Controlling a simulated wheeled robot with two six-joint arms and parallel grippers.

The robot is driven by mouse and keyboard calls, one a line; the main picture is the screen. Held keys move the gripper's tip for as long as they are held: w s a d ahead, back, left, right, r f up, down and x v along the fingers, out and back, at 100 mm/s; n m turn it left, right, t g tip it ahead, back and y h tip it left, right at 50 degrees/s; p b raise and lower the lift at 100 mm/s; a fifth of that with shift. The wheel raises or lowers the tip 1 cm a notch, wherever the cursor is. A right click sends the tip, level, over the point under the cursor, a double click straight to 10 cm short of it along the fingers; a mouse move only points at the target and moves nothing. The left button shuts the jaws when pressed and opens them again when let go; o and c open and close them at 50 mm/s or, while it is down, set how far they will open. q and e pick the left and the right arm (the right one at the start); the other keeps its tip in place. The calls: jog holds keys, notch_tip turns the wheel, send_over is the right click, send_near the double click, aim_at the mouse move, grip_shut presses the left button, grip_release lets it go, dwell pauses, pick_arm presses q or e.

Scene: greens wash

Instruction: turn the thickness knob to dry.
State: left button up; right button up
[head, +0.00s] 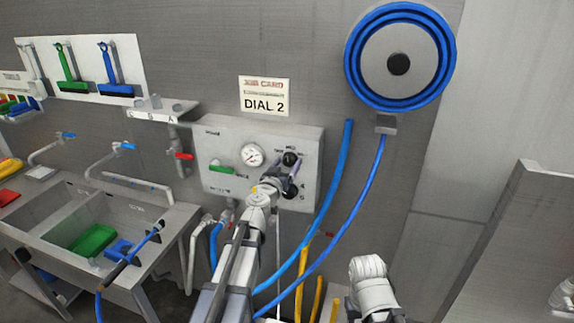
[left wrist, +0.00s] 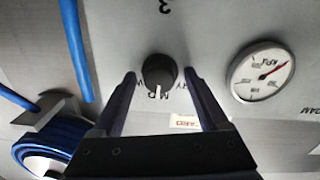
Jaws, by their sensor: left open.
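A grey-white control panel (head: 225,140) is on the wall, with a black upper knob (head: 291,158) and a black lower knob (head: 290,190) at its right side. In the left wrist view a round black knob (left wrist: 160,70) with a white pointer line shows. Its line points down in that picture, towards partly hidden lettering. My left gripper (head: 288,170) is at the panel by the upper knob. Its open fingers (left wrist: 160,76) stand on either side of the knob, with a small gap at each side. The fingers cover part of the printed labels. My right gripper is not seen.
A pressure gauge (head: 252,155) and a green-handled valve (head: 221,168) are left of the knobs. Blue hoses (head: 335,180) hang to the right, below a blue hose reel (head: 355,60). A sink (head: 120,215) stands at the left. A "DIAL 2" card (head: 264,96) is above the panel.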

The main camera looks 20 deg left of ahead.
pick_arm(q)
grip_shut()
dwell(0.7)
